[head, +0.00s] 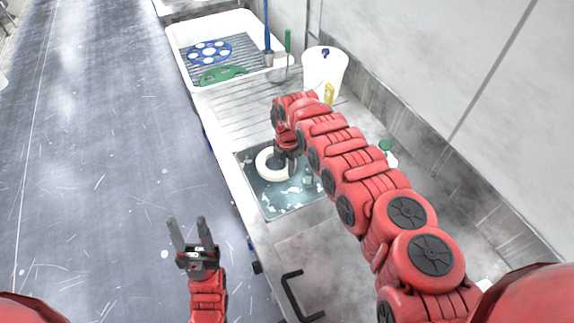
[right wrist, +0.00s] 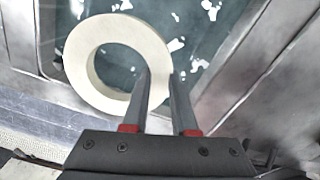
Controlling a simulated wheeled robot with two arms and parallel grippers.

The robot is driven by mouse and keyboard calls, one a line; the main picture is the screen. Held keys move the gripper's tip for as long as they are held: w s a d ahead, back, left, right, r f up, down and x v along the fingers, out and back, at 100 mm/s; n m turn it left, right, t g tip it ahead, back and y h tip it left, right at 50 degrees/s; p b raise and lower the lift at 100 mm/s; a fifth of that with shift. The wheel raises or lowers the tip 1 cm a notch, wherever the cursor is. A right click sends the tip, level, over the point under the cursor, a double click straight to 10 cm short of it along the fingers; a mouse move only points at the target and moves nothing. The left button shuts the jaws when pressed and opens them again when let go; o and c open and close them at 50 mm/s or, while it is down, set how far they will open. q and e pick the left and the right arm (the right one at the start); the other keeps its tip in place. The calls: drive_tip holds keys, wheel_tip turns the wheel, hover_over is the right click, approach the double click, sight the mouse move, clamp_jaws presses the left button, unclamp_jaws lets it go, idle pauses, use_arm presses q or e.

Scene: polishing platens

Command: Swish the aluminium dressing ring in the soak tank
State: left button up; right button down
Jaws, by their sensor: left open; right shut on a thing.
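A pale, cream-coloured ring (head: 262,165), which I take as the dressing ring, is at the far-left part of the soak tank (head: 275,207), a sunken basin of bluish water with white flecks. My right gripper (head: 286,158) reaches down over the tank and is shut on the ring's wall. In the right wrist view the ring (right wrist: 82,62) lies flat, with one finger of my right gripper (right wrist: 158,85) inside its hole and one outside. I cannot tell how deep it sits in the water. My left gripper (head: 190,228) is open and empty, over the floor left of the counter.
A white tray (head: 182,75) with a blue holed disc (head: 209,52), a green piece (head: 222,75) and brushes stands at the back. A white bucket (head: 318,62) is beside it. A green-capped bottle (head: 386,147) stands right of the tank, near the wall. A ribbed drainboard (head: 235,112) lies between.

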wheel_tip(320, 180, down, 14)
drive_tip(key=b, duration=1.2)
drive_tip(key=shift+w+r+b, duration=0.1)
drive_tip(key=shift+r+b, duration=0.05)
drive_tip(key=shift+b, duration=0.25)
drive_tip(key=shift+r, duration=0.1)
drive_tip(key=shift+b, duration=0.3)
idle(0.5)
